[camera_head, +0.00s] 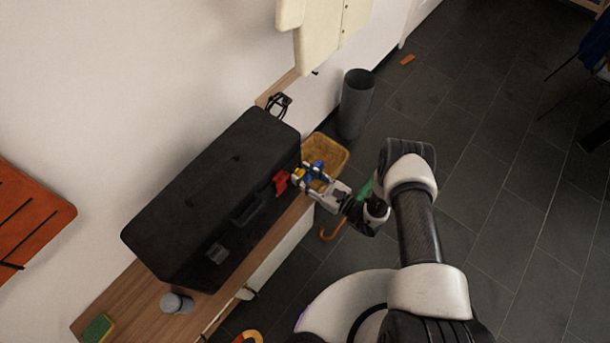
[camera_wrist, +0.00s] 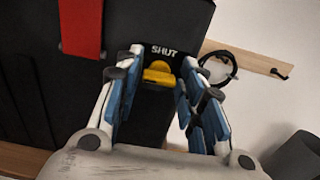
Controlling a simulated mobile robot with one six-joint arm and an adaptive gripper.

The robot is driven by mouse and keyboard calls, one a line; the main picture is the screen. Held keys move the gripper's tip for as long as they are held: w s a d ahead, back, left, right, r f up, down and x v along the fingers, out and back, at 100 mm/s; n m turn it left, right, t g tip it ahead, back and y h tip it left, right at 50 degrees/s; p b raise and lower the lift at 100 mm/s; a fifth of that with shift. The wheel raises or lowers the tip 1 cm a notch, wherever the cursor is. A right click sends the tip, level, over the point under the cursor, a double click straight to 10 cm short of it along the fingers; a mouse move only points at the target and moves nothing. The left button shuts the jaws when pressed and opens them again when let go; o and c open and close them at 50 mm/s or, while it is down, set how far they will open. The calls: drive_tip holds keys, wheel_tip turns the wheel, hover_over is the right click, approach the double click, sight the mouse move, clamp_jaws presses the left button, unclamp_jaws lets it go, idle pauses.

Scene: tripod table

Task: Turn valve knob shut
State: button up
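The yellow valve knob (camera_wrist: 158,73) sits on a dark face of the black case, just below a white "SHUT" label (camera_wrist: 164,51) in the wrist view. My gripper (camera_wrist: 162,68) is open, with its blue-padded fingers on either side of the knob. Narrow gaps seem to show between the knob and the fingers; I see no clear contact. In the head view my gripper (camera_head: 304,173) is at the right end of the black case (camera_head: 205,190), and its fingers largely hide the knob there.
A red part (camera_head: 281,181) hangs on the case close to my fingers; it also shows in the wrist view (camera_wrist: 80,27). The case stands on a wooden bench (camera_head: 120,305) with a grey cylinder (camera_head: 176,303). A wicker basket (camera_head: 331,152) and grey bin (camera_head: 355,103) are beyond.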

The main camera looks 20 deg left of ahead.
drive_tip(key=c, duration=0.6)
drive_tip(key=shift+f+m+b, duration=0.1)
drive_tip(key=shift+m+b, duration=0.2)
drive_tip(key=shift+b, duration=0.05)
drive_tip(key=m+b, duration=0.2)
drive_tip(key=m, duration=1.5)
drive_tip(key=shift+w+f+b, duration=0.1)
drive_tip(key=shift+b, duration=0.3)
drive_tip(key=o, duration=1)
